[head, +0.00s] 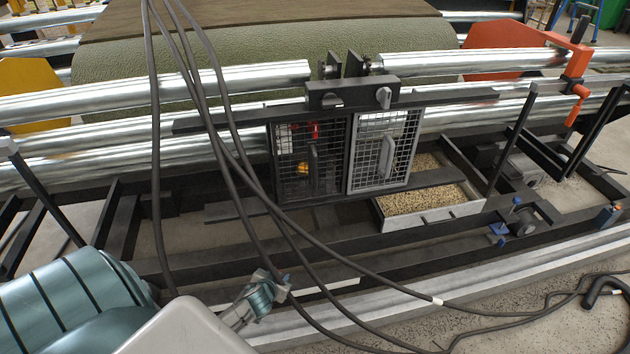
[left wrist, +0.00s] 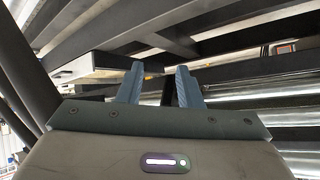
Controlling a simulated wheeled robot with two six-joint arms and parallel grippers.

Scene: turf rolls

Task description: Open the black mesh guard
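The black mesh guard (head: 290,165) hangs in the middle of the head view, in a dark frame below the steel rollers. It looks closed and has an upright handle (head: 313,166) near its right side. A grey-framed mesh guard (head: 408,145) stands directly to its right and also looks closed. My left gripper (head: 276,287) is low in the head view, below and in front of the black guard, well apart from it. The left wrist view shows its two blue fingers (left wrist: 159,75) apart with nothing between them. My right gripper is not in view.
A tray of grain-like pieces (head: 435,216) sits at lower right of the guards. Dark frame beams (head: 350,240) run between my gripper and the guards.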

